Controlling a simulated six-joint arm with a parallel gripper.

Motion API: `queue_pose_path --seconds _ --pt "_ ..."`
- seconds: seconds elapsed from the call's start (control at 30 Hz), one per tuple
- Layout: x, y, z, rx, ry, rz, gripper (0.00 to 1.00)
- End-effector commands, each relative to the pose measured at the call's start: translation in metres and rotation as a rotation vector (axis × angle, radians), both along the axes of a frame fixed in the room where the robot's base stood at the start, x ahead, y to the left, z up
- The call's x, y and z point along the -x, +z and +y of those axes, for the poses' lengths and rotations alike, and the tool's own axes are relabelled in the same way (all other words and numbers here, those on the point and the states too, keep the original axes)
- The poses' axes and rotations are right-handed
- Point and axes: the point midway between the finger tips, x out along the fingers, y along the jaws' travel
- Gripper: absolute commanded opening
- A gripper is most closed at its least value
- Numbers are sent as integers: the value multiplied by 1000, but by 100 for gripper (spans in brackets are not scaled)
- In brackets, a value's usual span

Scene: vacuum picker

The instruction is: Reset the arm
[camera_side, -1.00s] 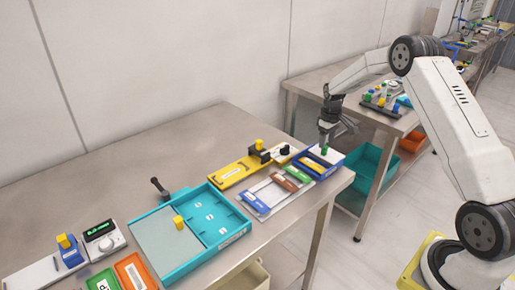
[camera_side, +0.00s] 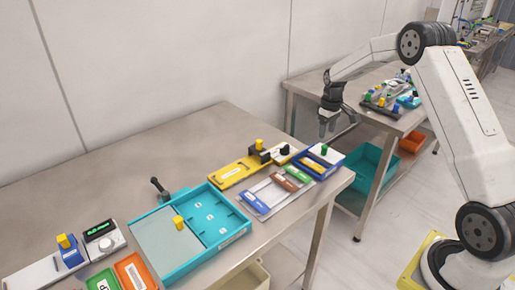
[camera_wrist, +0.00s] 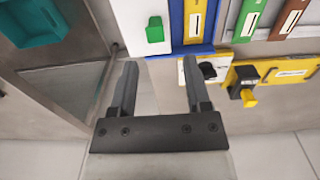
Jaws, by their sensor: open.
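My gripper (camera_side: 327,130) hangs over the far right end of the front table, above the blue tray (camera_side: 330,171) with the white plate (camera_side: 325,154). Its jaws are open and empty. A small green block (camera_side: 323,149) stands on the white plate, below and apart from the jaws. In the wrist view my gripper (camera_wrist: 158,75) shows two spread fingers with nothing between them, and the green block (camera_wrist: 155,30) lies beyond the fingertips.
A yellow fixture (camera_side: 235,172) and a tray of coloured pieces (camera_side: 270,193) stand beside the blue tray. A teal tray (camera_side: 215,218) with a yellow block (camera_side: 179,222) is nearer. A second table (camera_side: 350,80) stands behind. The air around the gripper looks clear.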

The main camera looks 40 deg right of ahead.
Motion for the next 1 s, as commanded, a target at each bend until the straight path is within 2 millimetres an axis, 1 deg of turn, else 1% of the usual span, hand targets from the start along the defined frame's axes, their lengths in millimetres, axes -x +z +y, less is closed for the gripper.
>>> queue_pose_path --seconds 0.17,0.27,0.3,0.47,0.6,0.77,1.0 --pt "6 10 32 8 4 -18 62" --pt "13 17 55 13 4 -35 62" --pt "16 19 66 15 5 -41 62" --pt "35 28 105 21 5 -70 62" --pt "55 34 138 23 4 -95 62" --pt "84 38 172 22 5 -125 62" --pt "134 40 216 14 5 -171 62"
